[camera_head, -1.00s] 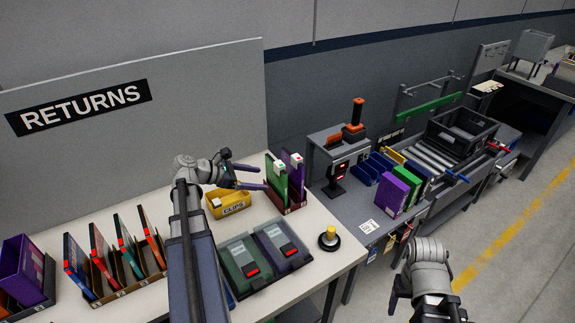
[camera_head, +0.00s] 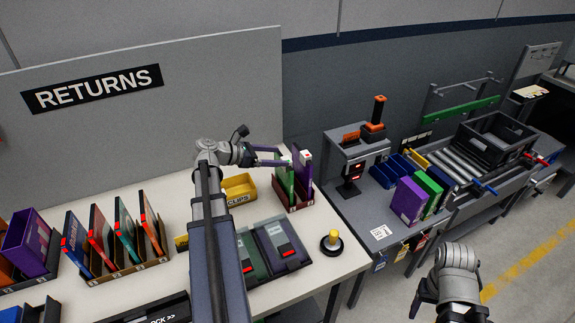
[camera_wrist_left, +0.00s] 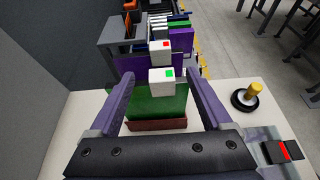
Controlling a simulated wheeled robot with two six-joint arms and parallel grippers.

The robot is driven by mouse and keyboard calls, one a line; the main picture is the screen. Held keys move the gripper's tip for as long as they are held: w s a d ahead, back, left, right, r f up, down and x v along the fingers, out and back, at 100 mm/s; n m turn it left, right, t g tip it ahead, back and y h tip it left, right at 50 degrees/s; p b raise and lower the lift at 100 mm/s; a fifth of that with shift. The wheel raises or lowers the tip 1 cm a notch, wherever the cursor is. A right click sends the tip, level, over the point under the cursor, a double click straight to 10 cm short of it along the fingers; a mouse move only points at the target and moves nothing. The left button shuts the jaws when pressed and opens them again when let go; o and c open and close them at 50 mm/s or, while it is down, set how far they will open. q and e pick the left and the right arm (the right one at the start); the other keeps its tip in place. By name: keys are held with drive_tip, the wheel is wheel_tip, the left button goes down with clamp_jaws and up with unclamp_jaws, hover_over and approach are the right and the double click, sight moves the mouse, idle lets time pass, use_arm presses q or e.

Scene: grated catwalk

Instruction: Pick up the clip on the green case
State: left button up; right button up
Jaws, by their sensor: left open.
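The green case (camera_head: 283,185) stands upright in a dark red rack (camera_head: 299,205) on the table. My left gripper (camera_head: 287,156) is open at the top of the green case. In the left wrist view its purple fingers (camera_wrist_left: 160,76) stand to the left and right of the clip, apart from it. Behind it, a purple case (camera_head: 303,172) carries a white clip with a red mark (camera_wrist_left: 159,52). My right gripper (camera_head: 422,304) hangs at lower right, its jaws unclear.
A yellow bin marked CLIPS (camera_head: 239,188) stands left of the rack. A tray with flat cases (camera_head: 272,248) and a yellow-topped round button (camera_head: 332,241) are in front. A grey station (camera_head: 355,160) stands to the right. The RETURNS panel (camera_head: 150,130) rises behind the table.

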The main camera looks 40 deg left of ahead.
sight(287, 159)
use_arm(q)
drive_tip(key=shift+s+f+b+x, duration=0.1)
drive_tip(key=shift+f+b+x, duration=0.1)
drive_tip(key=shift+b+x, duration=0.7)
drive_tip(key=shift+s+f+b+x, duration=0.1)
drive_tip(key=shift+f+b+x, duration=0.25)
drive_tip(key=shift+x, duration=1.05)
drive_tip(key=shift+w+d, duration=0.15)
drive_tip(key=shift+w, duration=0.1)
drive_tip(key=shift+r, duration=0.1)
drive_tip(key=shift+c, duration=0.4)
clamp_jaws()
